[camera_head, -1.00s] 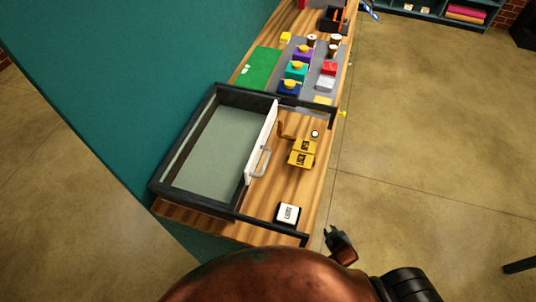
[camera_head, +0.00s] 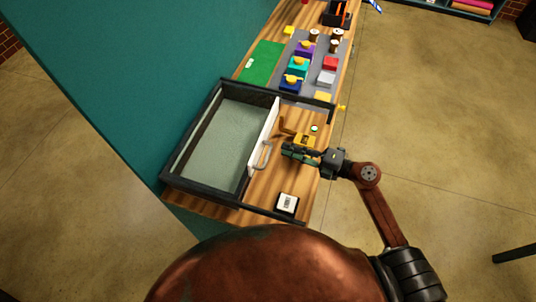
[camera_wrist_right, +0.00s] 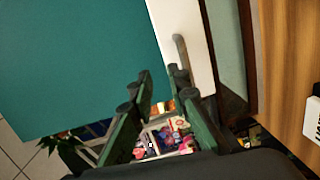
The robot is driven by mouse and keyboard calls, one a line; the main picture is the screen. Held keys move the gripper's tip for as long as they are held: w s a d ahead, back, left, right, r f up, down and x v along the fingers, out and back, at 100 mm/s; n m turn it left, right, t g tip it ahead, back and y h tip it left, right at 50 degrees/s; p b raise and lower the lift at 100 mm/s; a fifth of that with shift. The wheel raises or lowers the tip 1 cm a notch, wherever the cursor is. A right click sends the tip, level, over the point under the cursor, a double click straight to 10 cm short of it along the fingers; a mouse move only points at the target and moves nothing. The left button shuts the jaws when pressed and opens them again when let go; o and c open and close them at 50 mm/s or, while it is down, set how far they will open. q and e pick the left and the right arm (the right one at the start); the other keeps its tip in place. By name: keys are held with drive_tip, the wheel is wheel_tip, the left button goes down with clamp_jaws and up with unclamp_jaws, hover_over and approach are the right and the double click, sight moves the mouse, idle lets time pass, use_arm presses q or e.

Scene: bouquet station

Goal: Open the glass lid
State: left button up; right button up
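The dark-framed case with a pale glass pane (camera_head: 222,140) lies on the wooden table, its white front panel (camera_head: 262,140) facing right. A grey bar handle (camera_head: 265,155) is on this panel. My right gripper (camera_head: 290,152) is over the table, just right of the handle, and empty. In the right wrist view its fingers (camera_wrist_right: 161,76) are apart, with the handle (camera_wrist_right: 182,52) just beyond the right fingertip and the white panel (camera_wrist_right: 190,30) behind. Contact with the handle cannot be told. My left gripper is not in view.
A white-topped labelled block (camera_head: 287,203) sits near the table's front end. A green mat (camera_head: 262,62) and several coloured blocks lie farther back. Bare floor is to the right.

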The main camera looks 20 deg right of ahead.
sight(268, 154)
drive_tip(key=w+a+f, duration=0.1)
drive_tip(key=a, duration=0.1)
drive_tip(key=a+f+n+g+p, duration=0.1)
drive_tip(key=a+f, duration=0.1)
drive_tip(key=w+a+f+g, duration=0.1)
drive_tip(key=a, duration=0.2)
drive_tip(key=shift+w+f+n+p, duration=0.2)
drive_tip(key=shift+w+n+p, duration=0.1)
drive_tip(key=shift+w, duration=0.05)
drive_tip(key=shift+c, duration=0.4)
clamp_jaws()
